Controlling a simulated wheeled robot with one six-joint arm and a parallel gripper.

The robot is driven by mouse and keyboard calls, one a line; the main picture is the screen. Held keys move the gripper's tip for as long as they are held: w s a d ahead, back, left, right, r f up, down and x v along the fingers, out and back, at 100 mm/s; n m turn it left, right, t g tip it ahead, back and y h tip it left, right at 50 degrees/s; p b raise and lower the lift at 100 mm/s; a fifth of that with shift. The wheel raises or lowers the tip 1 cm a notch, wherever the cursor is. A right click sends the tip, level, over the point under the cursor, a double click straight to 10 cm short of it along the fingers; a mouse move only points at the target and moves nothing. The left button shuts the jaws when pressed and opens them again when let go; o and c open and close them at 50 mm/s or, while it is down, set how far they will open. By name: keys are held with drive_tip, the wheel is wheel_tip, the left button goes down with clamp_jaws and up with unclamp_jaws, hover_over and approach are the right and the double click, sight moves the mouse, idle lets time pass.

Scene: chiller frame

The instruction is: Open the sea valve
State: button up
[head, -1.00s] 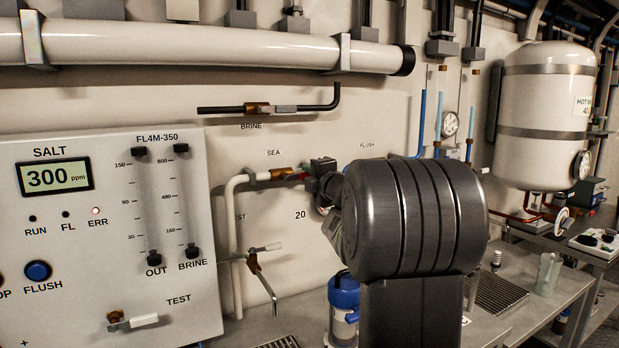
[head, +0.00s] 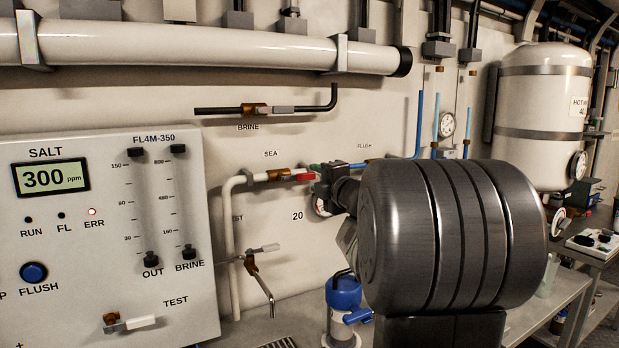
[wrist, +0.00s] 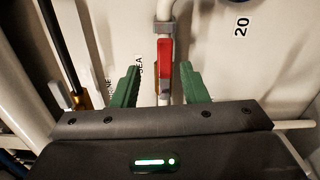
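The sea valve has a brass body (head: 278,174) on a white pipe under the SEA label, with a red handle (head: 305,177) at its right. In the wrist view the red handle (wrist: 164,62) lies in line with the white pipe. My gripper (head: 318,177) is just right of the handle in the head view. In the wrist view my gripper's green fingers (wrist: 159,67) are spread, with the handle showing between them and a gap on both sides. Contact with the handle is not visible. My dark arm hides the wall further right.
The brine valve (head: 257,110) sits above, and the test valve (head: 250,263) below. The salt panel (head: 105,240) stands at left. A blue-topped filter (head: 343,292) is below my gripper. A large white pipe (head: 200,45) runs along the top.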

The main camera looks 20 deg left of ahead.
sight(306, 180)
drive_tip(key=v, duration=0.7)
drive_tip(key=shift+s+d, duration=0.2)
drive_tip(key=shift+d, duration=0.05)
drive_tip(key=shift+a, duration=0.15)
drive_tip(key=x, duration=1.3)
drive_tip(key=shift+w+a, duration=0.15)
drive_tip(key=shift+w, duration=0.15)
drive_tip(key=shift+f, duration=0.1)
drive_tip(key=shift+a, duration=0.1)
drive_tip(key=shift+s+f+m+p, duration=0.1)
drive_tip(key=shift+f+m+p, duration=0.5)
drive_tip(key=shift+m, duration=0.5)
drive_tip(key=shift+f, duration=0.1)
